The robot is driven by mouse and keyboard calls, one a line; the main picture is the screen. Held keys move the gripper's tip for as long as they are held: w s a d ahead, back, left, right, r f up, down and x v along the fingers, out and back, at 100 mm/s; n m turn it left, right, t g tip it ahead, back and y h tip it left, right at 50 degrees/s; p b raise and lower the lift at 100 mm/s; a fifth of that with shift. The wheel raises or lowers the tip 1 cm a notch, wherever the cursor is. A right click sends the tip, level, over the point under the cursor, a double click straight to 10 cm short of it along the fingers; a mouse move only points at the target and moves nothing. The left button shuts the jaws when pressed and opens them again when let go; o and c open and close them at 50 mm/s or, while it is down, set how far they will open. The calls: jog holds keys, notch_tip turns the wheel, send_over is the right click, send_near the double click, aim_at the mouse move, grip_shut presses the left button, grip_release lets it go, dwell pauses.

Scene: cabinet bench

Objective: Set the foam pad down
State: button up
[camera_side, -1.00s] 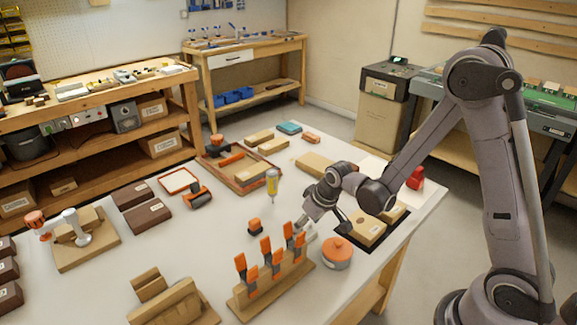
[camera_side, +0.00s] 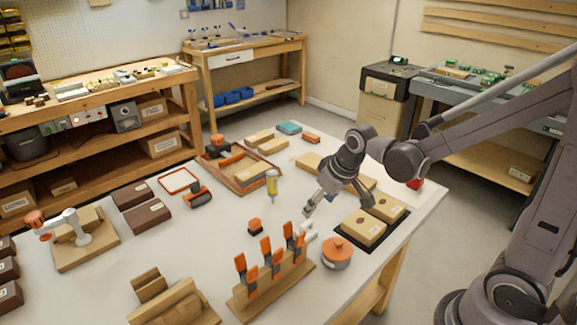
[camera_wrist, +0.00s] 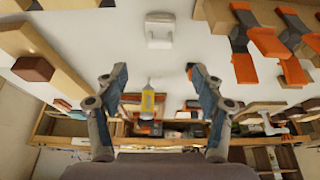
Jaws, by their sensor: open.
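A small white block, which looks like the foam pad (camera_side: 308,229), rests on the white table (camera_side: 235,212) between the orange clamps and the orange-lidded pot. It also shows in the wrist view (camera_wrist: 158,30), lying beyond my fingertips with nothing touching it. My gripper (camera_side: 311,207) is just behind and above the pad in the side view. In the wrist view my gripper (camera_wrist: 157,74) has its two fingers wide apart, with nothing held between them.
A wooden rack of orange clamps (camera_side: 268,268) and an orange-lidded pot (camera_side: 337,254) stand close to the pad. A yellow bottle (camera_side: 272,183) and a small orange-topped item (camera_side: 255,226) are to the left. Boxes on a black mat (camera_side: 363,239) lie to the right.

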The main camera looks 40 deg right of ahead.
jog(key=s+a+r+t, duration=0.2)
jog(key=s+r, duration=0.5)
jog(key=s, duration=0.4)
jog(key=shift+r+t, duration=0.3)
jog(key=shift+t, duration=0.1)
